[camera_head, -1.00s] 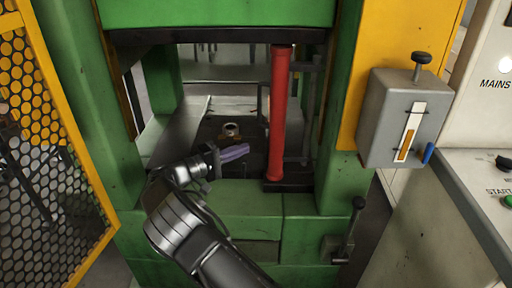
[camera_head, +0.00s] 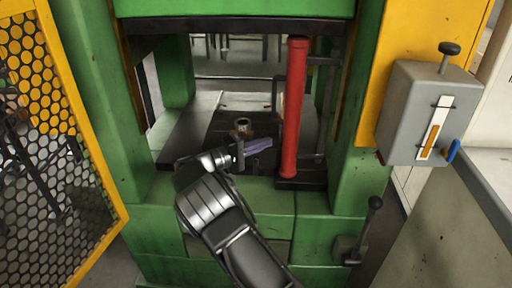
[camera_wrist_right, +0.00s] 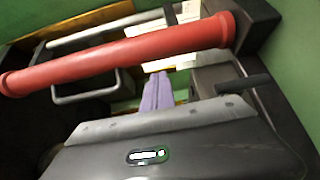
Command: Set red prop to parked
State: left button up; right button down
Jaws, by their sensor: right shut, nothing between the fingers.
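The red prop (camera_head: 293,110) is a long red tube with flanged ends. It stands upright inside the green press opening, right of its middle, with its foot on a dark base and its top near the upper beam. It also crosses the upper part of the right wrist view (camera_wrist_right: 120,58). My right gripper (camera_head: 258,146) is left of the prop's lower part, apart from it, with purple fingers shut and empty. The fingers also show in the right wrist view (camera_wrist_right: 157,92), pointing toward the prop. My left gripper is out of view.
A small round part (camera_head: 242,125) sits on the dark bed behind my gripper. A grey box (camera_head: 428,112) with a knob and slider is at right, above a black-handled lever (camera_head: 366,225). Yellow mesh guard (camera_head: 55,130) stands at left. Green posts flank the opening.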

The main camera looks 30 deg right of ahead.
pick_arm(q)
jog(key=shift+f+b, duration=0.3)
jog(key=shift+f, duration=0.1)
pick_arm(e)
jog(key=d, duration=0.5)
jog(key=shift+s+d, duration=0.15)
jog(key=shift+d, duration=0.15)
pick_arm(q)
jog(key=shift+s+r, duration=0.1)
